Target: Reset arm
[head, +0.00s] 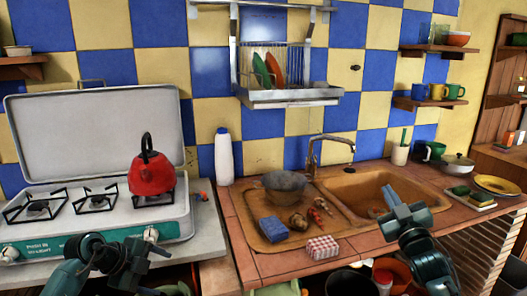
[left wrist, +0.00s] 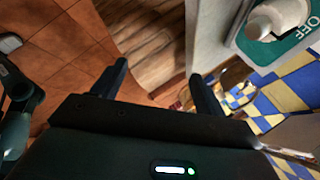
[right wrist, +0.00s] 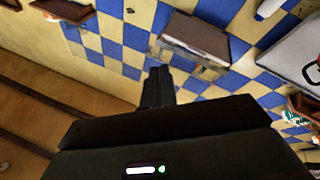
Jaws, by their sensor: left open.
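My left gripper (head: 160,268) is low at the front of the stove, below its teal front panel. In the left wrist view the two fingers of my left gripper (left wrist: 158,82) stand wide apart with nothing between them. My right gripper (head: 388,200) is raised in front of the sink basin, overlapping it in the head view. In the right wrist view the fingers of my right gripper (right wrist: 158,88) are together, with nothing visible held between them.
A white stove (head: 100,222) bears a red kettle (head: 151,173). A stove knob (left wrist: 275,17) is near my left gripper. A white bottle (head: 223,157) stands by the wall.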

